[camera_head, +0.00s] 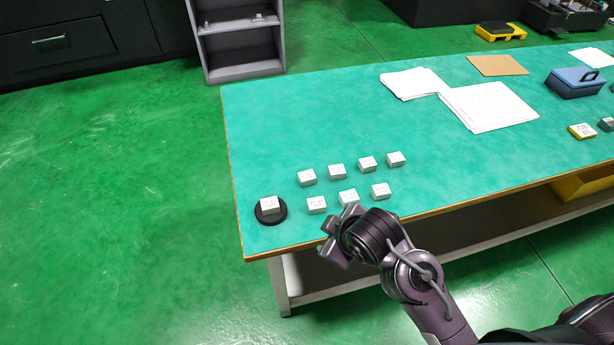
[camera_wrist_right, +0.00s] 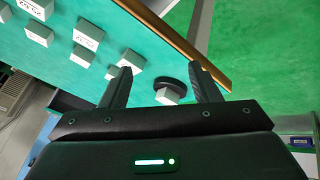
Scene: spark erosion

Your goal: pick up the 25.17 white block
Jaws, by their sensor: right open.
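Several small white blocks with dark print lie on the green table (camera_head: 300,120). One white block (camera_head: 269,204) sits on a round black disc (camera_head: 263,218) at the left; in the right wrist view the block (camera_wrist_right: 168,97) and the disc (camera_wrist_right: 176,85) show between the fingers. The others form two rows, among them a far-row block (camera_head: 307,178) and near-row blocks (camera_head: 317,205) and (camera_head: 380,191). The print is too small to tell which is 25.17. My right gripper (camera_head: 335,235) is open and empty by the table's near edge, close to the near row. My left gripper is out of view.
White papers (camera_head: 490,106), a brown board (camera_head: 497,65) and a blue box (camera_head: 575,82) lie farther back right. A yellow block-like item (camera_head: 581,131) is at the right. The table left and behind the blocks is clear. A grey shelf (camera_head: 240,45) stands beyond.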

